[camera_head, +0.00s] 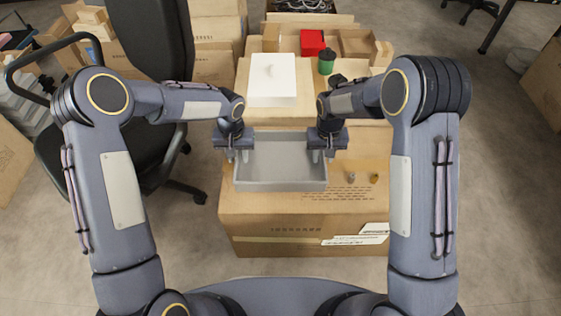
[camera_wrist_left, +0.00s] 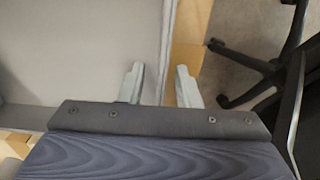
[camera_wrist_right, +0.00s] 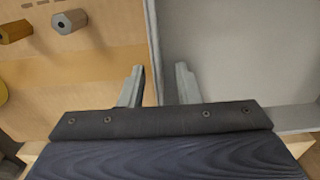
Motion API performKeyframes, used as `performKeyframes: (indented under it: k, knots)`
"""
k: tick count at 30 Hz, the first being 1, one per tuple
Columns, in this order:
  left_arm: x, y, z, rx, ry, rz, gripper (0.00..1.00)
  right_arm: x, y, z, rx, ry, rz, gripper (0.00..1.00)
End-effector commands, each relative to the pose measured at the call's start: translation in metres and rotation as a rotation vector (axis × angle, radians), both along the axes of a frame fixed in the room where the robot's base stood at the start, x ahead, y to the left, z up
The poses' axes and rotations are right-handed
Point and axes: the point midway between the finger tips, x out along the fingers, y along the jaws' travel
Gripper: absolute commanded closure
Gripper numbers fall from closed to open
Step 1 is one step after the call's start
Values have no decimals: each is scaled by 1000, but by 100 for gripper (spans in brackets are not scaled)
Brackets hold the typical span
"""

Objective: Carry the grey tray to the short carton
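The grey tray (camera_head: 281,184) is an empty, shallow rectangular box over the near carton (camera_head: 300,206); I cannot tell if it touches the carton's top. My left gripper (camera_head: 238,156) is at the tray's left wall. In the left wrist view its two fingers (camera_wrist_left: 158,85) are apart, one on each side of the wall (camera_wrist_left: 168,45). My right gripper (camera_head: 322,155) is at the right wall. In the right wrist view its fingers (camera_wrist_right: 158,84) are also apart, with the wall (camera_wrist_right: 154,45) between them. I cannot tell which carton is the short one.
Behind the tray, another carton (camera_head: 312,90) bears a white box (camera_head: 273,80), a red box (camera_head: 312,42) and a green cup (camera_head: 327,62). A grey peg (camera_head: 351,177) and a brown peg (camera_head: 374,178) stand right of the tray. An office chair (camera_head: 115,150) is at the left.

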Motion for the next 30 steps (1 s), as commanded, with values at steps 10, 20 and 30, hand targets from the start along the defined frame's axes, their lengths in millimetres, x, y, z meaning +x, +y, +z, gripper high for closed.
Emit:
performKeyframes:
  k: [10,20,30]
  knots:
    - [0,0,-3,0,0,0,73,0,0,-3,0,1,0,73]
    - [0,0,-3,0,0,0,100,0,0,-3,0,1,0,100]
    - [0,0,-1,0,0,0,100,0,0,-1,0,0,0,100]
